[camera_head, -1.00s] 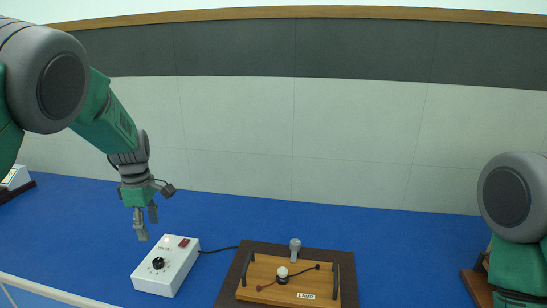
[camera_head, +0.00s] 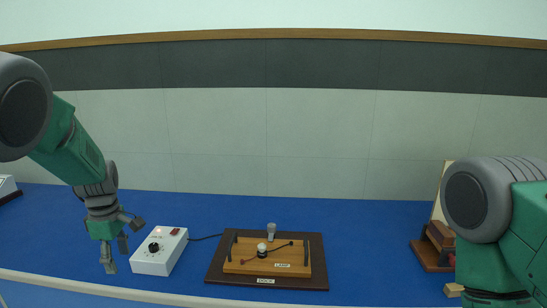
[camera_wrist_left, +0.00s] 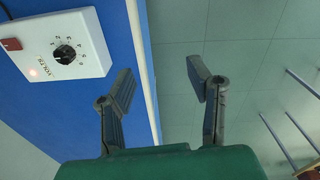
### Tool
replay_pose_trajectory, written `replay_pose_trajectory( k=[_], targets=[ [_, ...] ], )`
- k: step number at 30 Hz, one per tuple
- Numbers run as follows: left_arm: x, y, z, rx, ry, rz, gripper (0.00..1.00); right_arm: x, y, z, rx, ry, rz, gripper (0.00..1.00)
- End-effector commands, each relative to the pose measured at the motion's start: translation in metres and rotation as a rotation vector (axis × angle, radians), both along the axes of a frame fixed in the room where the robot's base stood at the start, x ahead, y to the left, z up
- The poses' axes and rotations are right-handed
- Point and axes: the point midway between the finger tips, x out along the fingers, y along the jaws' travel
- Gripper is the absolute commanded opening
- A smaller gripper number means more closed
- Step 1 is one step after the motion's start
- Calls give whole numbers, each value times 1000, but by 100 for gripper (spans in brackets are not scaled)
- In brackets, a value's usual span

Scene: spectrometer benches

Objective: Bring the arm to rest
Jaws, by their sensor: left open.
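My left arm comes in from the left in the head view. Its left gripper (camera_head: 115,257) is open and empty, left of the white control box (camera_head: 159,252) and apart from it. In the left wrist view the two fingers of the left gripper (camera_wrist_left: 160,84) stand wide apart with nothing between them. The control box (camera_wrist_left: 65,45) shows at upper left there, with its black dial, red switch and a small light. My right arm (camera_head: 490,215) shows at the right of the head view. Its gripper is out of the picture.
A lamp board (camera_head: 240,267) on a dark base (camera_head: 310,284) stands right of the control box, joined to it by a cable (camera_head: 205,237). A wooden apparatus (camera_head: 428,255) is partly hidden behind my right arm. The blue bench (camera_head: 360,230) is clear between them.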

Motion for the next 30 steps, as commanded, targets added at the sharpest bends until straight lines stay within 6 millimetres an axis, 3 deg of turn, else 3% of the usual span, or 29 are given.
replay_pose_trajectory(
  k=[8,14,17,21,24,27,30],
  targets=[
    [-35,2,-71,44,19,-160,46,1,0,-14,0,-1,0,40],
    [-82,0,-142,85,45,-368,46,0,0,-29,0,-1,0,40],
    [-122,-5,-191,105,66,-539,46,0,0,-41,0,0,0,40],
    [-204,-22,-261,116,91,-875,46,1,0,-63,0,-1,0,40],
    [-266,-41,-295,103,89,-1137,46,0,0,-78,0,0,0,40],
    [-321,-62,-312,80,65,-1370,46,0,0,-90,0,0,0,40],
    [-359,-79,-315,58,31,-1542,46,1,0,-98,0,0,0,40]
  ],
)
